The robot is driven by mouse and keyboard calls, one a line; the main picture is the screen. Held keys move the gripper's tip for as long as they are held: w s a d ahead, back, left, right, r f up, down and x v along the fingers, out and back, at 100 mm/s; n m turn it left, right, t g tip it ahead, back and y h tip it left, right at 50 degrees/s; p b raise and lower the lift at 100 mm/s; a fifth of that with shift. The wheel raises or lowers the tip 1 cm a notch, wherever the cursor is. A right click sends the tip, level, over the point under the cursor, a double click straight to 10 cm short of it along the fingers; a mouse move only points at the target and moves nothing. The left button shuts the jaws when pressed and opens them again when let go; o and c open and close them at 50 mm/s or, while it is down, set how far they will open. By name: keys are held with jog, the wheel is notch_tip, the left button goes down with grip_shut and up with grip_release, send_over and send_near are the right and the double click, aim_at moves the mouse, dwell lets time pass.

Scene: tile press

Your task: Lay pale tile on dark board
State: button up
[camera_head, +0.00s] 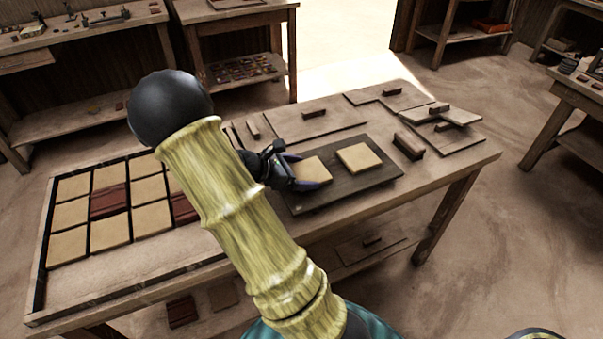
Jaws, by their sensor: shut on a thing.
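The dark board (348,190) lies on the middle of the table. One pale tile (360,157) lies flat on the right part of the board. Another pale tile (312,171) is at the left part of the board, with my gripper (307,183) shut on its left side. I cannot tell whether this held tile touches the board or hovers just above it. My arm covers the area left of the board and part of the tile tray.
A framed tray (42,262) on the left holds several pale tiles (71,213) and some dark red tiles (110,200). Flat wooden boards with handles (315,124) lie behind the dark board. A small wooden block (409,146) stands at its right. The table's front strip is bare.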

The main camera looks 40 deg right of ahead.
jog(key=shift+d+f, duration=0.1)
jog(key=shift+f, duration=0.2)
jog(key=o, duration=1)
jog(key=shift+c, duration=0.2)
jog(key=shift+r, duration=0.1)
jog(key=shift+r, duration=0.15)
jog(key=shift+w+a+r, duration=0.1)
jog(key=shift+a+r, duration=0.1)
jog(key=shift+a, duration=0.2)
jog(key=p+v, duration=0.1)
jog(key=v, duration=1)
jog(key=shift+f, duration=0.1)
